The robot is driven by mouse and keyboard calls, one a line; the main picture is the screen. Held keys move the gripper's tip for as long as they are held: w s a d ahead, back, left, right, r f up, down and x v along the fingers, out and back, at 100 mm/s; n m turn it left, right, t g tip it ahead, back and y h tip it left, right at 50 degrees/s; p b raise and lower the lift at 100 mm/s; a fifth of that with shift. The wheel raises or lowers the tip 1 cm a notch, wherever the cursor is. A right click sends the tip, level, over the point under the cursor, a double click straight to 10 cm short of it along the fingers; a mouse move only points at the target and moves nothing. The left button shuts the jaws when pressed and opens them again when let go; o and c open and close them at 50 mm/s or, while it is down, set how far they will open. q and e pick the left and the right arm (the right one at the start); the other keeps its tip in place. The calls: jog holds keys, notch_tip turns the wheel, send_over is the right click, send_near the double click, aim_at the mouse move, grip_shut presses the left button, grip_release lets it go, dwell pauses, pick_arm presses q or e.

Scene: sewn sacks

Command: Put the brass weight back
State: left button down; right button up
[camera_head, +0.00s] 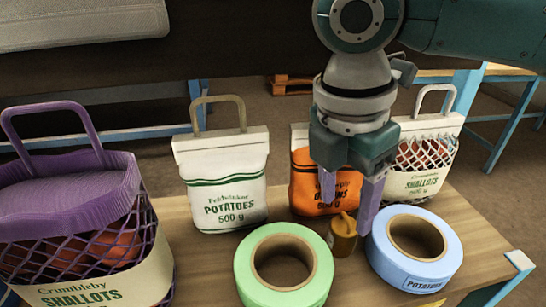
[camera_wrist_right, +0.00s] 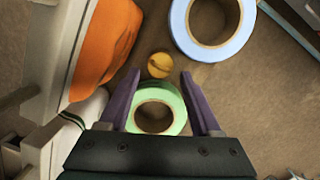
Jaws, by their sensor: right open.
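The brass weight (camera_head: 342,238) stands on the wooden table between a green tape roll and a blue tape roll. It also shows in the right wrist view (camera_wrist_right: 159,65), just past the fingertips and roughly midway between them. My right gripper (camera_head: 347,212) points down above the weight. Its purple fingers are apart with nothing between them; they also show in the right wrist view (camera_wrist_right: 160,77). One finger covers part of the view beside the weight. My left gripper is not in view.
The green roll (camera_head: 245,262) and the blue roll (camera_head: 445,235), labelled potatoes, flank the weight closely. Behind stand a white potatoes sack (camera_head: 225,180), an orange sack (camera_head: 308,192) and a netted shallots sack (camera_head: 432,178). A purple netted shallots sack (camera_head: 75,190) stands at left.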

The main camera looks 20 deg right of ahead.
aim_at(345, 219)
jog(key=f, duration=0.2)
jog(key=d+f+b, duration=0.1)
jog(key=f, duration=0.2)
jog(key=shift+f, duration=0.1)
jog(key=shift+c, duration=0.4)
grip_shut()
